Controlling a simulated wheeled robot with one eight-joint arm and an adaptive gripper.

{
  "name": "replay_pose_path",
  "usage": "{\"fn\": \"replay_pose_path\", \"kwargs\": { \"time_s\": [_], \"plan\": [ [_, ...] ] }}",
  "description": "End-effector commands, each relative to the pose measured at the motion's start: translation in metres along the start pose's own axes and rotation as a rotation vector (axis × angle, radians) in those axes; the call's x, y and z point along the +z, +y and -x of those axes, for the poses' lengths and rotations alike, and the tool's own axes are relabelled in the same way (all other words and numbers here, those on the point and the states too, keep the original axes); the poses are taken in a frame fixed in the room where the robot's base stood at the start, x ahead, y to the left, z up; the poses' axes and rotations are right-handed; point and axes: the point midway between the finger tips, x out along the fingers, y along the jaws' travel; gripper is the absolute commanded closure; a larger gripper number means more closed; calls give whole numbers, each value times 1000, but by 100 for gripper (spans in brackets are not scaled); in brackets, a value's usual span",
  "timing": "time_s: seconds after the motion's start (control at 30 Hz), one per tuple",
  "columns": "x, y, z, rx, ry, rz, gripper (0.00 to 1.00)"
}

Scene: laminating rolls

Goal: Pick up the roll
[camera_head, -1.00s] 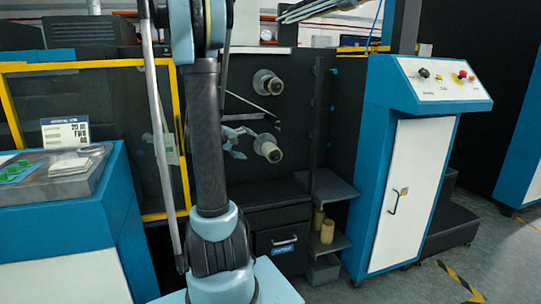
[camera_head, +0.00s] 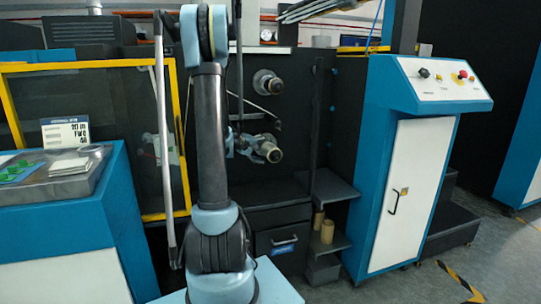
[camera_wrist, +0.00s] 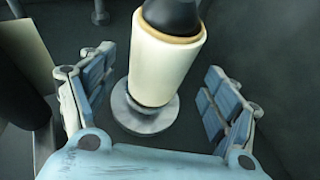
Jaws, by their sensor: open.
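A cream roll (camera_wrist: 166,62) with a brown edge and a dark core sits on a spindle with a round grey flange (camera_wrist: 146,113). My gripper (camera_wrist: 160,95) is open, with one blue-grey finger pad on each side of the roll and a visible gap on both sides. In the head view, my gripper (camera_head: 250,143) is at the lower roll (camera_head: 270,152) on the dark machine panel and partly covers it. A second, similar spindle roll (camera_head: 269,82) sticks out above it.
Brown tubes (camera_head: 327,231) stand on a low shelf right of the drawer (camera_head: 283,241). A blue control cabinet (camera_head: 410,170) stands to the right. A yellow-framed guard (camera_head: 100,140) and a blue counter (camera_head: 75,220) with a tray are at left.

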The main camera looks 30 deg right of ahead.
Motion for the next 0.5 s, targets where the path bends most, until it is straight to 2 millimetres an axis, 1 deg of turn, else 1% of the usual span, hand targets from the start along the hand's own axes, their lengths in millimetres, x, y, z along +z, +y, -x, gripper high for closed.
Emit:
{"fn": "replay_pose_path", "kwargs": {
  "time_s": [0.17, 0.33, 0.4, 0.5],
  "plan": [
    [-1, 0, -17, 0, -3, -1, 19],
    [-2, 0, -39, 1, -3, -1, 19],
    [-2, 0, -45, 1, -2, 0, 19],
    [-2, 0, -49, 1, -1, 0, 19]
  ]
}}
